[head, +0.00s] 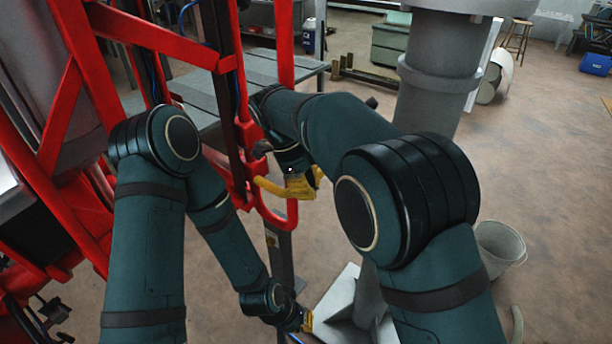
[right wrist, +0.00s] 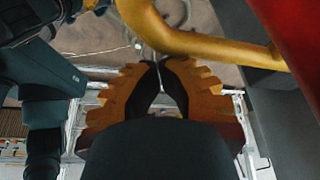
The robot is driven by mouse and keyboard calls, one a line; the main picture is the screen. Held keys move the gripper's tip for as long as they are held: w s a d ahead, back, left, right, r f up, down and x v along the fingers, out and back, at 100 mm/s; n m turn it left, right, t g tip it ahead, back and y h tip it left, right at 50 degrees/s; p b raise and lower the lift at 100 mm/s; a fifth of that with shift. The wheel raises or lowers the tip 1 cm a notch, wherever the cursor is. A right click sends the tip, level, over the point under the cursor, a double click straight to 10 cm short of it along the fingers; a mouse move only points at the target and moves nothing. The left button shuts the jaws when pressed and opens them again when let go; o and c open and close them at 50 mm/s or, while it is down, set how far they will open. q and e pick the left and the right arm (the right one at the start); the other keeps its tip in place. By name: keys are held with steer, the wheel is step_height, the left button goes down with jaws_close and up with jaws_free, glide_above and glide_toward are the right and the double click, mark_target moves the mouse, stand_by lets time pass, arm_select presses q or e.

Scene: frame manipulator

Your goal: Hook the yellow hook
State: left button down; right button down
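The yellow hook (head: 268,187) is a curved yellow bar at the red frame, left of my right gripper (head: 304,184) in the head view. In the right wrist view the hook (right wrist: 190,42) crosses the top, just beyond my right gripper's fingertips (right wrist: 160,64). Those fingers look closed together, with nothing seen between them. Whether they touch the hook is unclear. My left gripper (head: 306,320) hangs low at the bottom middle, away from the hook. Only a little of its yellow fingers shows, so its opening cannot be told.
The red frame (head: 60,115) fills the left side and stands close to both arms. A bucket (head: 499,246) sits farther right. The floor at right is mostly open.

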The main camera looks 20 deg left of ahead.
steer(key=v, duration=1.2)
stand_by(0.3)
